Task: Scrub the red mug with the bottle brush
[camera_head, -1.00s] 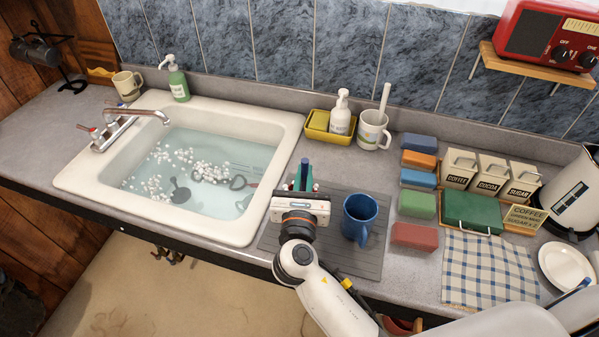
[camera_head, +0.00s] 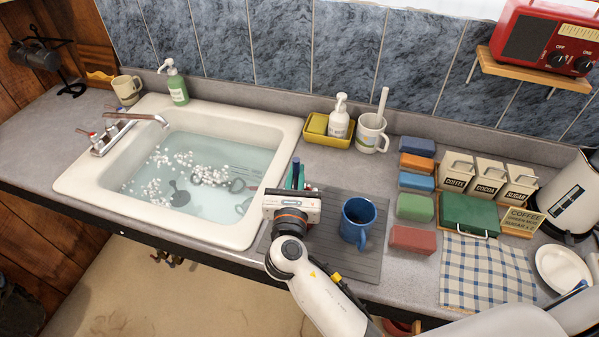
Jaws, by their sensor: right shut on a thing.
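My right gripper (camera_head: 298,186) is over the left part of the grey ribbed mat (camera_head: 368,263), beside the sink. It is shut on a narrow dark blue thing (camera_head: 296,166), mostly hidden by the gripper's body; I cannot tell what it is. A blue mug (camera_head: 358,219) stands upright on the mat, just right of the gripper. I see no mug that is clearly red. A pale mug (camera_head: 370,138) near the wall has a white stick-like handle (camera_head: 383,101) standing in it; its lower end is hidden, so I cannot tell whether it is the bottle brush. My left gripper is not in view.
The sink (camera_head: 238,226) holds water, foam and dark sunken utensils. A yellow tray (camera_head: 341,141) holds a sponge and a pump bottle. Several coloured blocks, canisters (camera_head: 488,177), a green box (camera_head: 470,213), a checked cloth (camera_head: 485,270) and a kettle (camera_head: 572,195) crowd the right.

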